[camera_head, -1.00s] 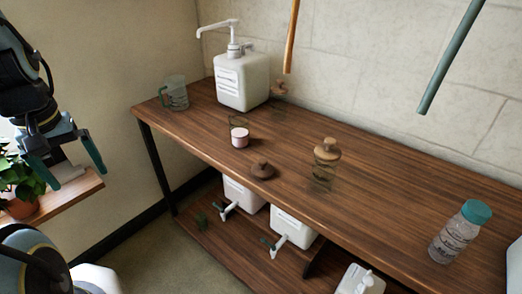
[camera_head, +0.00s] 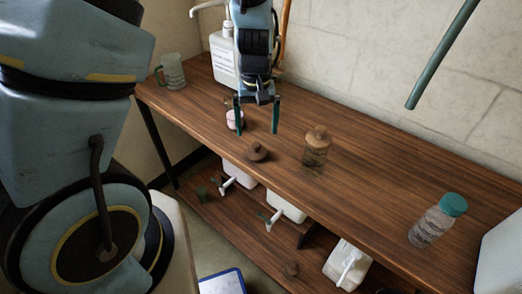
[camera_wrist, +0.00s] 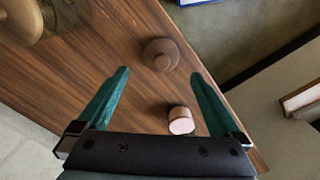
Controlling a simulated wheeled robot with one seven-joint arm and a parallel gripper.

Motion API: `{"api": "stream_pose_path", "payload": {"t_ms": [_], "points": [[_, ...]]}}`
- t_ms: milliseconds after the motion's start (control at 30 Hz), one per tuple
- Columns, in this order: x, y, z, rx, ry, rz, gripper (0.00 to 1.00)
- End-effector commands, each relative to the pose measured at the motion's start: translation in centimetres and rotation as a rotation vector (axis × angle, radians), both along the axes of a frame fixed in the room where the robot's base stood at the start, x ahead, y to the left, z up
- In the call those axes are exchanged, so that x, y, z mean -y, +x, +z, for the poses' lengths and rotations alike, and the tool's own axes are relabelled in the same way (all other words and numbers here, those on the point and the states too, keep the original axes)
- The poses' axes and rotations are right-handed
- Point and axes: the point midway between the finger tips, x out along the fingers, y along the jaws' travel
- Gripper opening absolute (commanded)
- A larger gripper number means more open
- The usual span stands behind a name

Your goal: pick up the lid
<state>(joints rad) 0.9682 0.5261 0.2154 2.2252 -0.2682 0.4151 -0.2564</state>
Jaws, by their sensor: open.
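A loose brown wooden lid (camera_head: 258,152) with a round knob lies on the table near its front edge. In the wrist view the lid (camera_wrist: 161,54) shows just beyond the fingertips, roughly midway between them. My gripper (camera_head: 256,130) is open and empty, fingers pointing down above the table, with the lid just below it in the head view. In the wrist view, its two teal fingers (camera_wrist: 160,73) are spread wide. A glass jar (camera_head: 316,156) with its own wooden lid (camera_head: 318,133) on top stands to the right.
A small pink-and-white pot (camera_head: 234,120) stands beside the left finger. A white pump container (camera_head: 222,62), partly hidden by my arm, and a glass mug (camera_head: 173,72) stand at the back left. A teal-capped bottle (camera_head: 433,226) stands right. White containers (camera_head: 287,207) sit on the lower shelf.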

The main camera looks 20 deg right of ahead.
Motion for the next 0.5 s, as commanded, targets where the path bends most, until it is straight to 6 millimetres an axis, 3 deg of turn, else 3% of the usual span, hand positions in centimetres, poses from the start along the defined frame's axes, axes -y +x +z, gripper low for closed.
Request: {"api": "stream_pose_path", "payload": {"t_ms": [100, 367, 500], "points": [[0.0, 0.0, -1.6, -0.002, 0.002, 0.001, 1.00], [-0.1, 0.0, -3.3, -0.002, 0.001, 0.000, 1.00], [-0.3, -0.1, -5.0, -0.004, 0.002, 0.001, 1.00]]}}
